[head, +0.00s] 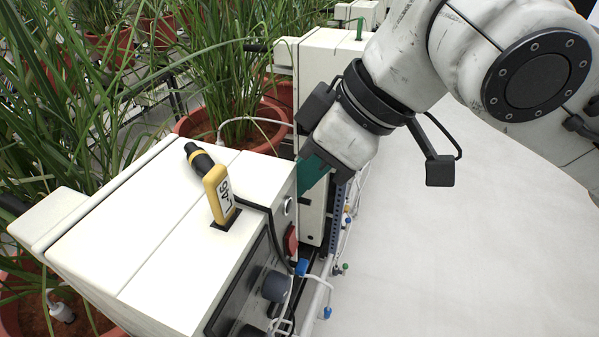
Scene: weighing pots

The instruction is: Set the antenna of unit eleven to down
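A white box-shaped unit (150,235) fills the lower left of the head view. A yellow tag (219,196) marked "L-46" stands upright on its top. A second white unit (325,60) stands behind, with a thin green upright piece (360,29) on top. No number eleven is readable. My gripper (313,172) shows only as a teal part beside the near unit's far right edge; its fingertips are not clearly visible.
Potted plants with long green leaves (235,60) crowd the left and back. The near unit's right face carries dark knobs (274,286), a red part (291,241) and cables. A pipe with small coloured valves (327,312) runs alongside. The pale floor (450,260) at right is clear.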

